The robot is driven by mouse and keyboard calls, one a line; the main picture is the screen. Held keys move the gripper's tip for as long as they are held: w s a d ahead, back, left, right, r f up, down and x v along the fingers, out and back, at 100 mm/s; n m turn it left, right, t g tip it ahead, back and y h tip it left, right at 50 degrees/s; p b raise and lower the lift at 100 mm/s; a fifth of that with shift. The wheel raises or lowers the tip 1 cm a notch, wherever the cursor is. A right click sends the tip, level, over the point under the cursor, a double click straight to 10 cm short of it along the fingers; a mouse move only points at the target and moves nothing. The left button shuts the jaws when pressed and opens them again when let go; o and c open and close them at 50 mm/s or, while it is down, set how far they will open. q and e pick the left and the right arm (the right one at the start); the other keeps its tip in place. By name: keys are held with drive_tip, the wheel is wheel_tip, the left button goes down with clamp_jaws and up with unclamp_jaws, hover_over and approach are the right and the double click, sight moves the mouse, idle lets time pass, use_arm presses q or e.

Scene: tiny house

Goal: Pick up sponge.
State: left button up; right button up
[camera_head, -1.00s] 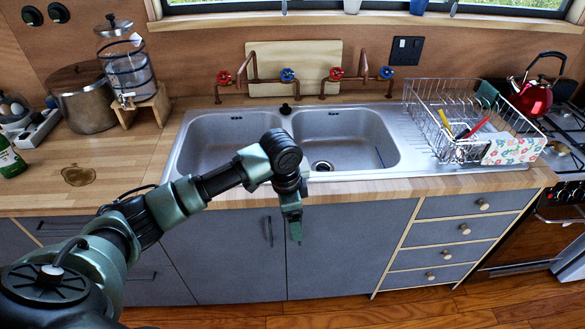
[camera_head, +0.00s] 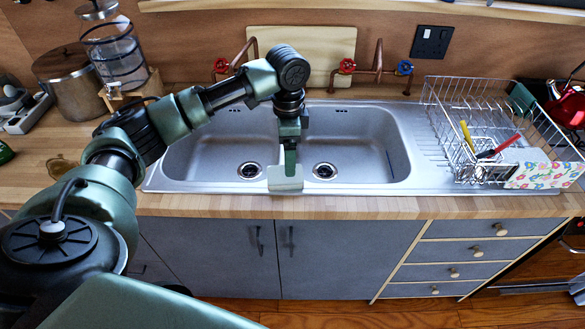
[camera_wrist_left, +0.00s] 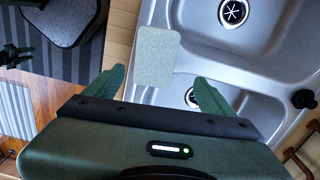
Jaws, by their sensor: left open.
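A pale grey-green rectangular block, which looks like the sponge (camera_head: 285,180), lies at the front rim of the sink between the two basins. In the left wrist view the sponge (camera_wrist_left: 156,56) is a flat, rounded rectangle. My left gripper (camera_head: 289,160) points down over the sink, just above and behind the sponge in the head view. In the left wrist view the open fingers (camera_wrist_left: 158,82) are spread to either side of the sponge's near end, with nothing held. I cannot tell the exact height gap. My right gripper is not in view.
The steel double sink (camera_head: 400,130) has copper taps (camera_head: 347,67) behind it. A wire dish rack (camera_head: 470,110) with utensils stands to the right. A metal pot (camera_head: 72,85) and a glass dispenser (camera_head: 115,55) stand at the left. The wooden counter edge (camera_head: 330,206) runs along the front.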

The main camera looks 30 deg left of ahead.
use_arm(q)
drive_tip(key=f, duration=0.1)
drive_tip(key=s+f+p, duration=0.1)
drive_tip(key=shift+d+f, duration=0.2)
drive_tip(key=shift+f, duration=0.1)
drive_tip(key=f, duration=0.1)
drive_tip(key=f+p, duration=0.1)
drive_tip(key=shift+w+d+f, duration=0.1)
drive_tip(key=shift+d+f, duration=0.1)
drive_tip(key=shift+f, duration=0.15)
drive_tip(key=shift+w+f, duration=0.15)
drive_tip(key=shift+f, duration=0.55)
drive_tip(key=c, duration=1.4)
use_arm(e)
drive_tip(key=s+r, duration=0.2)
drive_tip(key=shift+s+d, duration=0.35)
use_arm(q)
drive_tip(key=shift+r, duration=0.15)
